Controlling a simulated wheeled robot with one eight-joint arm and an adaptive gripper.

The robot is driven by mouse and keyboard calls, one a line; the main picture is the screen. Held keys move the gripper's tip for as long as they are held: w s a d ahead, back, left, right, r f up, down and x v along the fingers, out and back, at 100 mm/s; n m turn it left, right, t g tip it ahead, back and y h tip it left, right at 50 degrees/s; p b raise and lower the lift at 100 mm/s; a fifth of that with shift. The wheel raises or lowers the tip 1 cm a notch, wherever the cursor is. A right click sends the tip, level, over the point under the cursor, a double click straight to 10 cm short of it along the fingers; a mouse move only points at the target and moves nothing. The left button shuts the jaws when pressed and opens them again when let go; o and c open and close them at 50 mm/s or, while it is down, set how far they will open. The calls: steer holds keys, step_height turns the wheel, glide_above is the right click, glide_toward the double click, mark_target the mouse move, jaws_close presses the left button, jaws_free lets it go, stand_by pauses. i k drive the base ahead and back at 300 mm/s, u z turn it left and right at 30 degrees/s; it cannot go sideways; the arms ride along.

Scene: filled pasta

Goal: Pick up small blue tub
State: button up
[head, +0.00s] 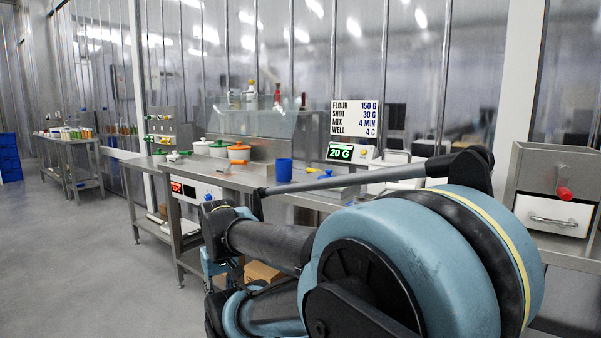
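A small blue tub (284,170) stands upright on the steel worktop, in the middle of the head view. My arm fills the lower right and reaches left in front of the worktop, below and nearer than the tub. No fingers of my gripper can be made out, so its opening does not show. The tub stands apart from the visible parts of my arm.
A scale reading 20 G (341,152) stands right of the tub. A drawer unit (553,195) is at far right. Open floor (80,250) lies left.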

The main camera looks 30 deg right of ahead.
mark_target(284, 167)
steer(key=z, duration=0.45)
steer(key=i, duration=0.85)
steer(key=z, duration=0.55)
